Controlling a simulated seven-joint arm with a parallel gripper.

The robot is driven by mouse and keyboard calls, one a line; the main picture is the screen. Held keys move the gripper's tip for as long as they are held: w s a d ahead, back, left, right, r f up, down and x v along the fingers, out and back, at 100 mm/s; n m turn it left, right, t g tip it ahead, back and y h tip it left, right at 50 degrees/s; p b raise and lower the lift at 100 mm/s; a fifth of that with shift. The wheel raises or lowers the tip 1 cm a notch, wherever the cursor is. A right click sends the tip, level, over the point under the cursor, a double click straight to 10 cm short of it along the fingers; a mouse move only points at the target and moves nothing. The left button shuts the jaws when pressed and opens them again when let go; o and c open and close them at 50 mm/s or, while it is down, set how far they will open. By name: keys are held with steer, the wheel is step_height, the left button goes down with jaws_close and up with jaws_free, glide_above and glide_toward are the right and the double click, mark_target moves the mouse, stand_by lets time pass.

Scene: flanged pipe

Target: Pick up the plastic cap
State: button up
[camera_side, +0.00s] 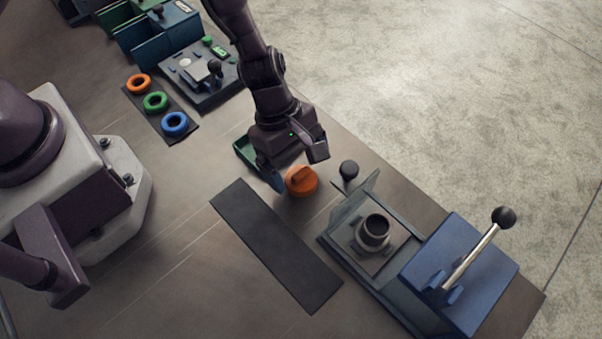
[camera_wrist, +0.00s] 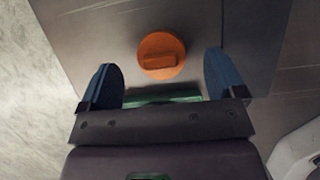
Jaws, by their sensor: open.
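The plastic cap (camera_side: 301,182) is orange and round with a raised bar across its top. It lies on the table just below my gripper in the side view. In the wrist view the cap (camera_wrist: 161,56) sits ahead of the fingers, between their lines and a little beyond the tips. My gripper (camera_wrist: 162,76) has two blue fingers spread wide apart, with nothing between them. In the side view my gripper (camera_side: 290,172) is close to the cap, and one blue finger shows left of it. Whether a finger touches the cap cannot be told.
A green tray (camera_side: 244,152) lies behind my gripper. A fixture with a flanged pipe (camera_side: 374,232) and a blue lever press (camera_side: 460,270) stand at right. A black strip (camera_side: 275,245) lies in front. Orange, green and blue rings (camera_side: 156,102) sit at upper left.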

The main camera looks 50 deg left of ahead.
mark_target(301, 172)
steer(key=shift+x, duration=1.15)
steer(key=c, duration=0.9)
step_height(301, 172, up, 15)
steer(key=shift+f, duration=0.2)
